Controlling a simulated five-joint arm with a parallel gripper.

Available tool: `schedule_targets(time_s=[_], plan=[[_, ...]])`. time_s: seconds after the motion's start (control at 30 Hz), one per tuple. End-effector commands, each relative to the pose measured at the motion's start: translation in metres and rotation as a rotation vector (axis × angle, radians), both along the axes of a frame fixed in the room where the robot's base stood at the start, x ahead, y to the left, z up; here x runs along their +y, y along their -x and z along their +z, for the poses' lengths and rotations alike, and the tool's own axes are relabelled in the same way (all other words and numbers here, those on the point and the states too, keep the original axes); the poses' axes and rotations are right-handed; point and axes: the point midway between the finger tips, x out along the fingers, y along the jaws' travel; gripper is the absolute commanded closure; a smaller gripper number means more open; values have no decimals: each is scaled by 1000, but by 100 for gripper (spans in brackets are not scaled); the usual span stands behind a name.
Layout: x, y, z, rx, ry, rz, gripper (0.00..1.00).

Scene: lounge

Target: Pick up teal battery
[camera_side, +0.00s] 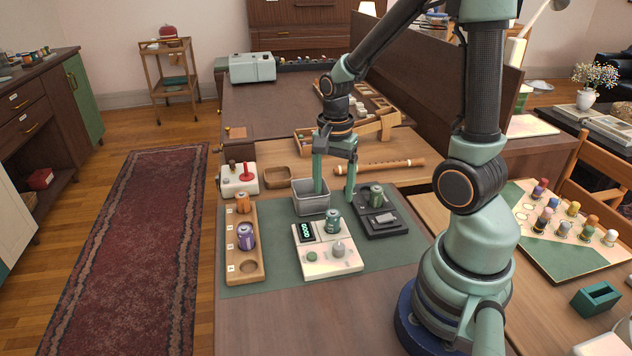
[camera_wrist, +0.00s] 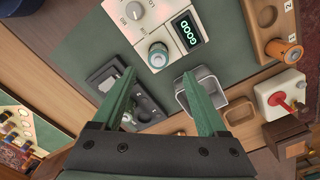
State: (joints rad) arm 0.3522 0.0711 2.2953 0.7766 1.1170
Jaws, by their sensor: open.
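In the wrist view the teal battery (camera_wrist: 158,54) sits just beyond the fingertips, next to the display reading GOOD. My gripper (camera_side: 334,194) is open and empty behind and above the tester; one finger overlaps the grey metal bin (camera_side: 312,207) in the picture. In the wrist view, my gripper's (camera_wrist: 158,75) fingers spread apart with the battery beyond the gap. Nothing touches the battery.
A dark device (camera_side: 384,220) at right of the tester holds a green battery (camera_side: 376,195). A wooden rack (camera_side: 258,262) with orange and purple batteries lies at left. A cream box with a red lever (camera_side: 240,180), wooden bowl and flute (camera_side: 380,166) lie behind. Green mat (camera_side: 285,280) is partly clear.

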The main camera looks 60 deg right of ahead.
Motion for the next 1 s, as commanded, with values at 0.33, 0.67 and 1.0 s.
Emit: schedule_targets(time_s=[0.33, 0.67, 1.0], plan=[[1, 2, -29, 3, -1, 3, 24], [3, 4, -69, 2, -1, 3, 24], [3, 3, -73, -2, 1, 3, 24]])
